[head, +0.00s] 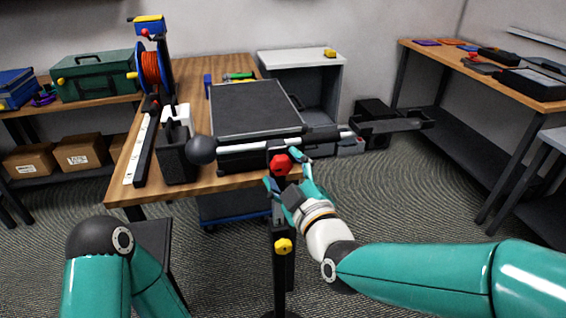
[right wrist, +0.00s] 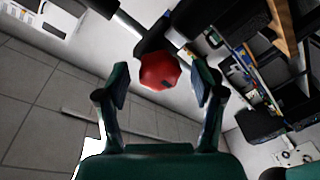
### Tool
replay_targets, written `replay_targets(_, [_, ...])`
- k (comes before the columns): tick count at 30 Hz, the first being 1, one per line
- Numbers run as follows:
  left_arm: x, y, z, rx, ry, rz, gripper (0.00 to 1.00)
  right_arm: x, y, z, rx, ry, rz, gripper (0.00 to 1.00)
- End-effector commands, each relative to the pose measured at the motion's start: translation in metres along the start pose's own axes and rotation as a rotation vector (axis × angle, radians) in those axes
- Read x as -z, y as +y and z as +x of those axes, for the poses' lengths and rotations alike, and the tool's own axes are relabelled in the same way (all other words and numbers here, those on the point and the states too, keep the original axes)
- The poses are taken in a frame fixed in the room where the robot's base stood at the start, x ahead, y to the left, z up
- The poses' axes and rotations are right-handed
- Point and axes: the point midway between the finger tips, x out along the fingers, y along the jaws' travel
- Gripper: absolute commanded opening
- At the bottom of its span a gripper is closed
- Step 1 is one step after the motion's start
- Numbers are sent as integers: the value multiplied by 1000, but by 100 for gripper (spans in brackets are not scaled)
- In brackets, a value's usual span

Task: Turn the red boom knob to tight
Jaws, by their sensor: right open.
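The red boom knob (head: 281,164) sits on the clamp at the top of a black stand, beside a white boom bar (head: 262,144). In the right wrist view the red knob (right wrist: 160,71) is faceted and lies between and just beyond the fingertips. My right gripper (head: 288,170) is open at the knob, with a finger to either side; in the right wrist view the gripper (right wrist: 162,88) shows gaps between its fingers and the knob. Whether either finger touches it I cannot tell. My left gripper is out of view; only my left arm shows at lower left.
A yellow knob (head: 283,246) is lower on the stand. A black ball (head: 202,150) ends the boom at left. Behind it is a wooden table (head: 205,184) with a black case (head: 255,108), an orange cable reel (head: 150,70) and a black holder (head: 176,160).

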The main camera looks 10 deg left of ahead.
Motion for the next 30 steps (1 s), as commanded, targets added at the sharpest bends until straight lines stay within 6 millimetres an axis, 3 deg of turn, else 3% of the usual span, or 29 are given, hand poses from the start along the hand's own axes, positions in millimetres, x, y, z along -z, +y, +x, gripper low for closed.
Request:
replay_targets(5, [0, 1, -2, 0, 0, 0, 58, 0, 0, 14, -1, 0, 0, 68])
replay_targets(14, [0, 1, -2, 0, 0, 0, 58, 0, 0, 16, -1, 0, 0, 68])
replay_targets(25, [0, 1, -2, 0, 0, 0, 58, 0, 0, 15, 0, -1, 0, 8])
replay_targets(30, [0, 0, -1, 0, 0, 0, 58, -1, -1, 15, 0, 0, 5, 7])
